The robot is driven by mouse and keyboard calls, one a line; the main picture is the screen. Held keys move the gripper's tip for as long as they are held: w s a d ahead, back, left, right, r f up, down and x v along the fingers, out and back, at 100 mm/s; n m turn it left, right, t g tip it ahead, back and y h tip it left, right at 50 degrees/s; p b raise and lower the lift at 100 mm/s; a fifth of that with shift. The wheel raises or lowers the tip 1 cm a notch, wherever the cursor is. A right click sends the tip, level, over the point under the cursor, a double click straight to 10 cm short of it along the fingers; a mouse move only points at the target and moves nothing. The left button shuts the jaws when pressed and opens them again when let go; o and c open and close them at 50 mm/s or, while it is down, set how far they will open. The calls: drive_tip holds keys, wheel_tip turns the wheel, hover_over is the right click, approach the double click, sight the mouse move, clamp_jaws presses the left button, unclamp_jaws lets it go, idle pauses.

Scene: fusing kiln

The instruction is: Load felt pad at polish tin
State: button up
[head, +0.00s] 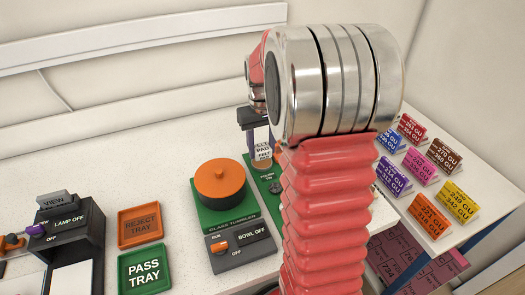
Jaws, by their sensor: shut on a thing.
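The felt pad (263,151) carries a white label that reads "PAD" and "FELT". My gripper (261,142) is shut on it, to the left of my arm. The pad hangs upright over a green base just right of the glass tumbler. A small dark round piece (274,187) on that base has lettering too small to read surely; it may be the polish tin. My arm hides the right part of this base. I cannot tell whether the pad touches anything below it.
The glass tumbler (219,184) with an orange lid stands left of the pad, behind a bowl switch box (242,246). A reject tray (139,226), a pass tray (145,268) and a lamp viewer (72,224) are further left. Several coloured tags (420,166) stand at right.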

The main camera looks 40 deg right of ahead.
sight(262, 148)
drive_tip(key=shift+r, duration=2.1)
drive_tip(key=shift+s, duration=0.1)
